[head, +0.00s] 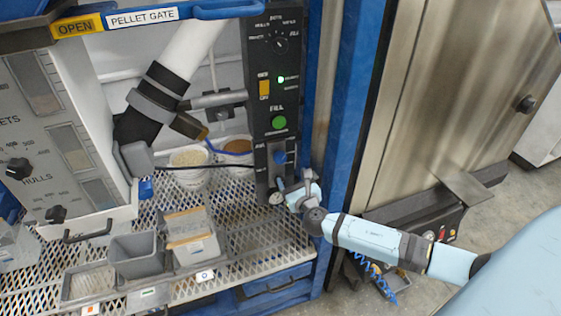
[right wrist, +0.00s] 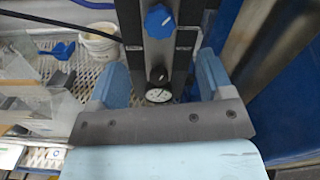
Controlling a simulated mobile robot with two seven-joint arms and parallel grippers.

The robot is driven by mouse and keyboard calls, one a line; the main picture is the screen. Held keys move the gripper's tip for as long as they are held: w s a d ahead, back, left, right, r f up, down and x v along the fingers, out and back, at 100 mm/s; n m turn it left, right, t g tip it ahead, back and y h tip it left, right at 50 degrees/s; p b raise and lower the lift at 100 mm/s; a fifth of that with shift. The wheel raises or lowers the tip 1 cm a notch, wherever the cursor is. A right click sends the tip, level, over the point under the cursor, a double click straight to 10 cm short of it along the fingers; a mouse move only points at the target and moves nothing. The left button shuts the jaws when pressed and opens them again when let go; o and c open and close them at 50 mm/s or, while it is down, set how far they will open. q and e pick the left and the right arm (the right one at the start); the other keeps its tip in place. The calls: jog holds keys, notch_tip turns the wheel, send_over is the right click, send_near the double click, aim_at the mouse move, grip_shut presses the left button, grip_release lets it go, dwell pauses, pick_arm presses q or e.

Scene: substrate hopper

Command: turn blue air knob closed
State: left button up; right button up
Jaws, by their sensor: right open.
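The blue air knob (head: 280,157) sits low on the black control panel, below a green button, in the head view. In the right wrist view the blue knob (right wrist: 159,21) is near the top middle, with a white mark and scale on the panel around it. My right gripper (head: 293,184) is just below and in front of the knob. In the right wrist view its two blue fingers (right wrist: 162,68) are spread apart with nothing between them; the knob lies beyond the fingertips, not touched. My left gripper is not in view.
A small black knob (right wrist: 158,76) and round gauge (right wrist: 159,96) lie below the blue knob. A blue frame post (head: 352,110) stands right of the panel. Grey bins (head: 136,256) and white buckets (head: 190,176) stand to the left on the mesh shelf (head: 240,215).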

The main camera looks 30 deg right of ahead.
aim_at(281, 160)
jog(key=x, duration=1)
jog(key=shift+w+d, duration=0.1)
jog(key=shift+b, duration=0.3)
jog(key=c, duration=0.9)
